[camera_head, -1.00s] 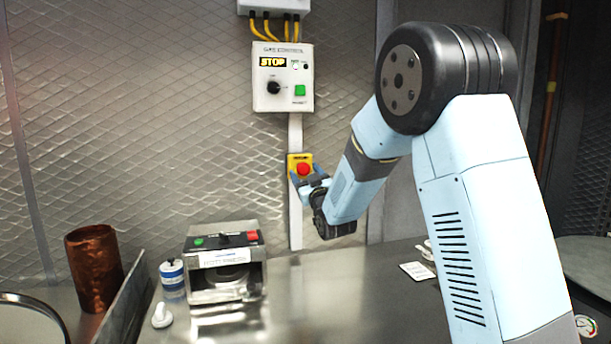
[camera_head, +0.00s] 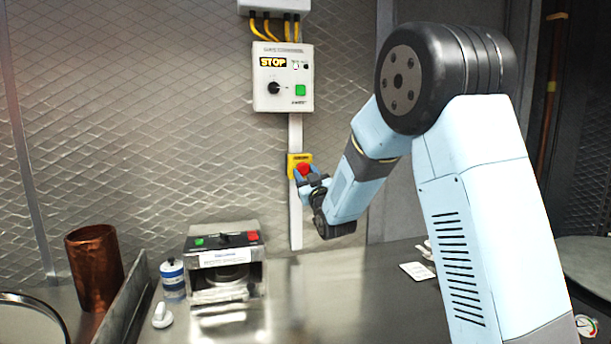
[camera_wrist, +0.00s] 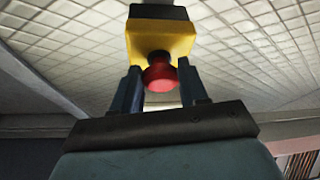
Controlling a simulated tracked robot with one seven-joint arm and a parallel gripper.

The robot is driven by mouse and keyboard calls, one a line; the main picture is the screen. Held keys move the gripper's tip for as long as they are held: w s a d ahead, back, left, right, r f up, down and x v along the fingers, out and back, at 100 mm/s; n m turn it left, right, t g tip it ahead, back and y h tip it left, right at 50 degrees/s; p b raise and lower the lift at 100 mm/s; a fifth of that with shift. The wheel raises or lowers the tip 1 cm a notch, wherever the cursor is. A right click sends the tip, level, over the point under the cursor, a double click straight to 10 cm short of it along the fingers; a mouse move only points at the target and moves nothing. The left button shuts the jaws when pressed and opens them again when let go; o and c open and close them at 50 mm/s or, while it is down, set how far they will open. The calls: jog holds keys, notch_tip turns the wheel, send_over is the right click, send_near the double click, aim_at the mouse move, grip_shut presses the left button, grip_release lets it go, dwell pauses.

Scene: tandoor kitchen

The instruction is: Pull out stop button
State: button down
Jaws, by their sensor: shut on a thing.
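The red stop button (camera_head: 303,168) sits on a yellow box (camera_head: 292,159) fixed to the wall below the control panel. In the wrist view the red button (camera_wrist: 160,76) sticks out of the yellow box (camera_wrist: 160,42) on a dark collar. My gripper (camera_head: 305,174) is at the button from below and to the right. In the wrist view its two blue fingers (camera_wrist: 160,88) stand on either side of the red button, shut on it. The fingers partly cover the button in the head view.
A white control panel (camera_head: 284,95) with a lit STOP display hangs above the box. A steel machine (camera_head: 225,240) and a blue-white canister (camera_head: 173,280) stand on the counter at left, near a copper vessel (camera_head: 95,267). The counter (camera_head: 320,300) below my arm is clear.

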jog(key=shift+s+d+f, duration=0.1)
jog(key=shift+s, duration=0.65)
jog(key=c, duration=0.6)
grip_release()
jog(key=shift+s+d, duration=0.1)
jog(key=v, duration=1.3)
jog(key=shift+s+d+f, duration=0.1)
jog(key=shift+s, duration=0.2)
